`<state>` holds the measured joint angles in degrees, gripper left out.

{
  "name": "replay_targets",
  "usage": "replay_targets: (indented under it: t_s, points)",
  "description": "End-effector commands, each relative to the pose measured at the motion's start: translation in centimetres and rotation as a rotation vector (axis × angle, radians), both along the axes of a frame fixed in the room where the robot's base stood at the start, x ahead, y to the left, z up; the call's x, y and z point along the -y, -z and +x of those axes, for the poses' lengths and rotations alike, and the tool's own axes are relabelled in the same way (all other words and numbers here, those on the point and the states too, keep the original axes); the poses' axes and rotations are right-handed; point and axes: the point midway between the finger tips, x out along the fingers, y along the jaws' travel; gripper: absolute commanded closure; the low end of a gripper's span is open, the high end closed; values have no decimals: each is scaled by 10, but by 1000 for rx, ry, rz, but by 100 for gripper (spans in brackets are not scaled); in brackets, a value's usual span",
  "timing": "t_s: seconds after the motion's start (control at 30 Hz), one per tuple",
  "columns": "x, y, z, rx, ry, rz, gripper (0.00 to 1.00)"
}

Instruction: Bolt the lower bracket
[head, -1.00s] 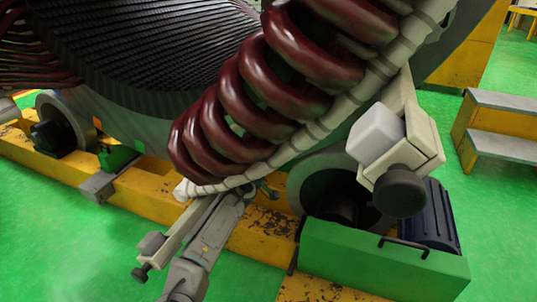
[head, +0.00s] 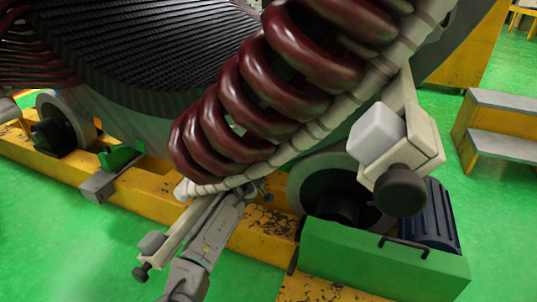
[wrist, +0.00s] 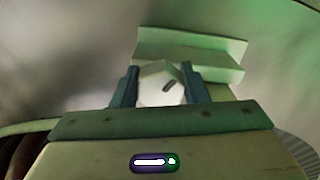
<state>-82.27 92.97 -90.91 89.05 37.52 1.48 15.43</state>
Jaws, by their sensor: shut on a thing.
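The lower bracket (head: 178,240) is a pale bar under the lower end of the ring, with a small grey block and dark knob at its outer end. My arm comes up beside it, and my gripper (head: 262,190) is small and partly hidden under the ring's edge. In the wrist view my gripper (wrist: 161,82) has its two dark fingers shut on a pale, six-sided bolt head (wrist: 158,88) with a dark mark. A pale stepped bracket part (wrist: 192,50) lies just beyond the fingers. The bolt's shank and its seating are hidden.
Dark red coils (head: 250,110) and the pale wrapped ring (head: 330,125) hang close above my wrist. The upper bracket (head: 420,140) stands at right, above a green roller base (head: 385,260). A yellow beam (head: 255,235) runs behind my arm. Green floor is clear at lower left.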

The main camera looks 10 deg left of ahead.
Motion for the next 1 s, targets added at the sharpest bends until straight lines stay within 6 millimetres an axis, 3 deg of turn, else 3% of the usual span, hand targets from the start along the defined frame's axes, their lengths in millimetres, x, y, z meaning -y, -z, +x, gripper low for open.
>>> replay_targets:
  t_s: [0.07, 0.1, 0.17, 0.57, 0.77, 1.0]
  points:
    - [-1, 1, 0, -2, 0, -1, 82]
    - [-1, 1, 0, -2, 0, -1, 54]
    - [0, 1, 0, -2, 0, -1, 38]
    - [-1, 0, -6, -1, -1, -2, 38]
    - [-7, -2, -36, -1, -3, -2, 38]
    - [-13, -3, -84, 0, -3, -3, 38]
